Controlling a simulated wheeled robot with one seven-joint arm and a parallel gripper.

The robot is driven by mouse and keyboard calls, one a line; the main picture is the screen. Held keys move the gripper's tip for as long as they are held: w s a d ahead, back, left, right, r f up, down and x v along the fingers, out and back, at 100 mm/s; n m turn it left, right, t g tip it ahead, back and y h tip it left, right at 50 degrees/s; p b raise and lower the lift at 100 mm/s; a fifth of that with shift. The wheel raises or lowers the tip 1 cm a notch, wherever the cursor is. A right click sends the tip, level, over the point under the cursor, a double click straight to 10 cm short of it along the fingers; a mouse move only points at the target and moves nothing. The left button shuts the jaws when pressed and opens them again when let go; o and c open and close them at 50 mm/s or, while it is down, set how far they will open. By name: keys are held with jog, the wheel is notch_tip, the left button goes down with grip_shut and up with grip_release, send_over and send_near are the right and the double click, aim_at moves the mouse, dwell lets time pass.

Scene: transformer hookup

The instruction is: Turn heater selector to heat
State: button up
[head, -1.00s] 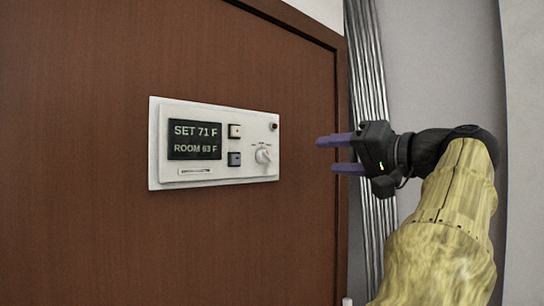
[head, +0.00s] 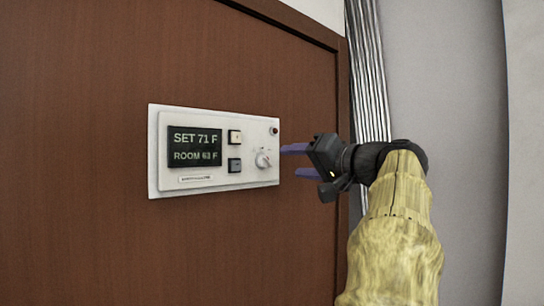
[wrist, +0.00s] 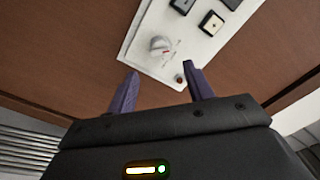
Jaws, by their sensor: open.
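The heater selector (head: 263,159) is a small white round knob on the right part of a white wall panel (head: 187,198). Small marks sit above it, too small to read. My gripper (head: 294,161) has two purple fingers, spread apart and empty, just right of the panel in the head view. In the wrist view my gripper (wrist: 160,90) is open, and its fingertips appear short of the knob and not touching it.
The panel has a display (head: 195,147) reading SET 71 F and ROOM 63 F, a light upper button (head: 235,137), a dark lower button (head: 234,166) and a small red light (head: 274,131). It is mounted on a brown wooden surface (head: 80,120). Ribbed metal (head: 368,80) stands to the right.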

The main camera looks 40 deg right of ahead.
aim_at(270, 161)
jog(key=w+p, duration=0.1)
jog(key=w, duration=0.1)
jog(key=w+p, duration=0.1)
jog(key=w, duration=0.5)
jog(key=shift+w+a+p, duration=0.1)
jog(key=shift+a+p, duration=0.25)
jog(key=shift+p, duration=0.05)
jog(key=c, duration=1)
